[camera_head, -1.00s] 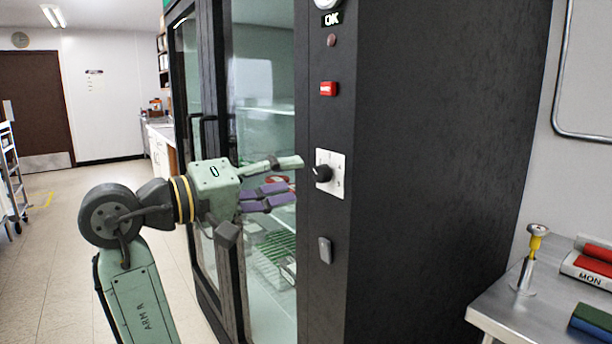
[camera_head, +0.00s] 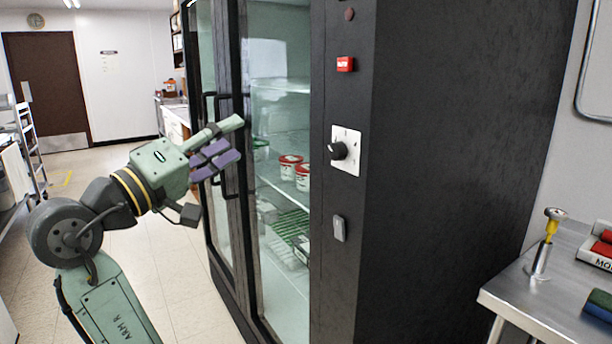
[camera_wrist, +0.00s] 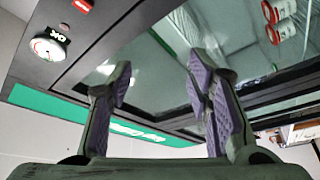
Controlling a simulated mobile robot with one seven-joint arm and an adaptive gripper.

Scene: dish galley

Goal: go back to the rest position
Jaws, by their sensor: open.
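My gripper (camera_head: 222,142) is in front of the glass doors of a tall dark cabinet (camera_head: 450,150), at the left of the head view. Its purple-padded fingers are apart with nothing between them. In the wrist view my gripper (camera_wrist: 165,90) shows two spread fingers against the cabinet's glass. A black rotary knob (camera_head: 338,151) on a white plate sits on the cabinet's front post, to the right of my gripper and apart from it.
Red-and-white tubs (camera_head: 290,165) stand on a shelf behind the glass. A red switch (camera_head: 345,64) and a grey latch plate (camera_head: 339,228) are on the post. A steel table (camera_head: 520,297) stands at the right. Floor (camera_head: 165,250) is open at the left.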

